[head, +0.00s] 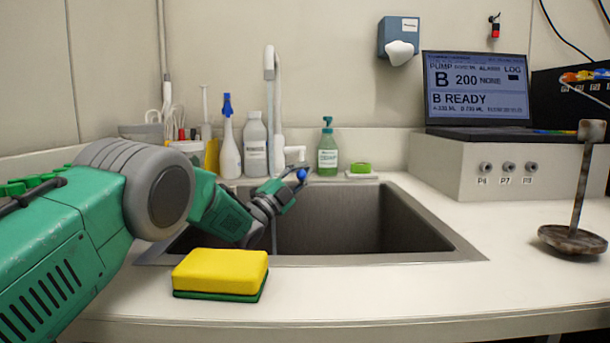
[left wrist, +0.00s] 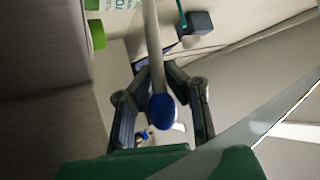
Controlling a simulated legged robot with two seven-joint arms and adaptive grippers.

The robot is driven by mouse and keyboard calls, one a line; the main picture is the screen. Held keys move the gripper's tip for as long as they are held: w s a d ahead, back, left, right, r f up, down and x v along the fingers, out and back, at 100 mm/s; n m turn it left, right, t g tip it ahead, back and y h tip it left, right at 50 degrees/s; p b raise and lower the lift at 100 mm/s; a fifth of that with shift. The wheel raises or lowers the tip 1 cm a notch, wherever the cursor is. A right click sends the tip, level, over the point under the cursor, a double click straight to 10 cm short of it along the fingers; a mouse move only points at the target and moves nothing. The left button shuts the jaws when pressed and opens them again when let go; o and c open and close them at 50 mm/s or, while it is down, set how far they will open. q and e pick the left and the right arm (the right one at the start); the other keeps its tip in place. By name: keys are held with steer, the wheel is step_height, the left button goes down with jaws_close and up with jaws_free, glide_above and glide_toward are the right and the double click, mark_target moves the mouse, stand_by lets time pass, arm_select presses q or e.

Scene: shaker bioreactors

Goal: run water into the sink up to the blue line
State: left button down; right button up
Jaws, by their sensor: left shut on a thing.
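The grey sink (head: 345,215) is set in the white counter, and its floor is partly hidden. I see no blue line in it. The white tap (head: 277,110) stands behind the sink, with a blue-ended lever (head: 302,174) at its base. My left gripper (head: 287,187) reaches over the sink and is shut on the lever's blue end. In the left wrist view the blue end (left wrist: 162,110) is between the two fingers. A thin pale vertical streak shows below the gripper; I cannot tell for sure that it is running water. My right gripper is not in view.
A yellow and green sponge (head: 220,272) lies before the sink. Bottles (head: 255,145) stand behind its left side, with a green soap pump (head: 328,150) right of the tap. A laptop (head: 477,90) sits on a box at right. A rusty stand (head: 575,235) is far right.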

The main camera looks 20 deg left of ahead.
arm_select(q)
steer(key=shift+a+r, duration=0.1)
steer(key=shift+a, duration=0.15)
steer(key=c, duration=1.6)
jaws_free()
steer(key=shift+a, duration=0.1)
steer(key=shift+s+a, duration=0.1)
